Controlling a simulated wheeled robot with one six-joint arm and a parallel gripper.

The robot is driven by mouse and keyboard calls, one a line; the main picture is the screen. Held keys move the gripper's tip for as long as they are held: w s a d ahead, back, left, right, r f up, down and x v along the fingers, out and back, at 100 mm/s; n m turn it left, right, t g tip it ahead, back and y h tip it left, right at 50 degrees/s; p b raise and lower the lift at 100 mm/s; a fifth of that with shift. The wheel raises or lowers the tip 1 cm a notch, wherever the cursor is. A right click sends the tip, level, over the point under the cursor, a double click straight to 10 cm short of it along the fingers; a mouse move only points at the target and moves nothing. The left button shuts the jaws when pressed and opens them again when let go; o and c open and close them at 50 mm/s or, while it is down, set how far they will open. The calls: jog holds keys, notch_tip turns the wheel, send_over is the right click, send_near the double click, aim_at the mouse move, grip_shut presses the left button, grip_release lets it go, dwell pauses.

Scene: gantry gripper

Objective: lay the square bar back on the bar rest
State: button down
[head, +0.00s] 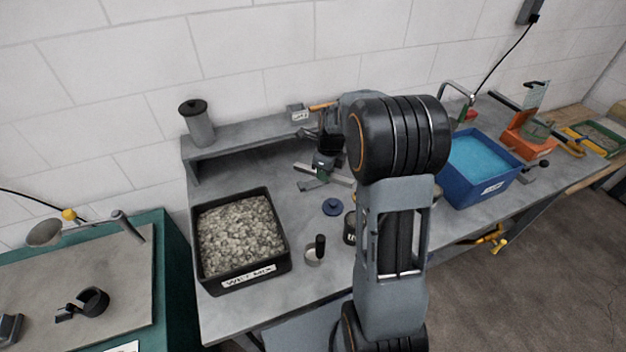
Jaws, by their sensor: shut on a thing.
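My gripper (324,168) is over the grey bench, in front of the raised back shelf, partly hidden behind my own arm. It is shut on a light grey bar (339,178), which I take to be the square bar. The bar slants slightly down to the right, and its right end lies close to my arm. A small green-grey piece (312,185) shows just below the jaws; I cannot tell whether it is the bar rest or touches the bar.
A black bin of gravel (199,262) stands at the left of the bench (222,319). A blue tub (463,197) stands right. A shelf (245,134) with a canister (197,124) runs behind.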

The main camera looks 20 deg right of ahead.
jog(key=f+m, duration=0.1)
jog(key=s+f+m, duration=0.1)
jog(key=m, duration=0.1)
jog(key=shift+a+f+m, duration=0.2)
jog(key=shift+m, duration=0.1)
jog(key=shift+t, duration=0.3)
jog(key=w+f+b, duration=0.1)
jog(key=w+f, duration=0.2)
jog(key=w, duration=0.1)
jog(key=w+d+f+b, duration=0.1)
jog(key=w+f+b, duration=0.1)
jog(key=w+f, duration=0.1)
jog(key=w+d+f+b, duration=0.1)
jog(key=w+f, duration=0.2)
jog(key=w, duration=0.3)
jog(key=shift+d, duration=0.15)
jog(key=shift+w+f+b, duration=0.15)
jog(key=shift+f+b, duration=0.5)
jog(key=shift+f, duration=0.3)
jog(key=shift+w+f+b, duration=0.1)
jog(key=shift+f+b, duration=0.5)
jog(key=shift+f, duration=0.3)
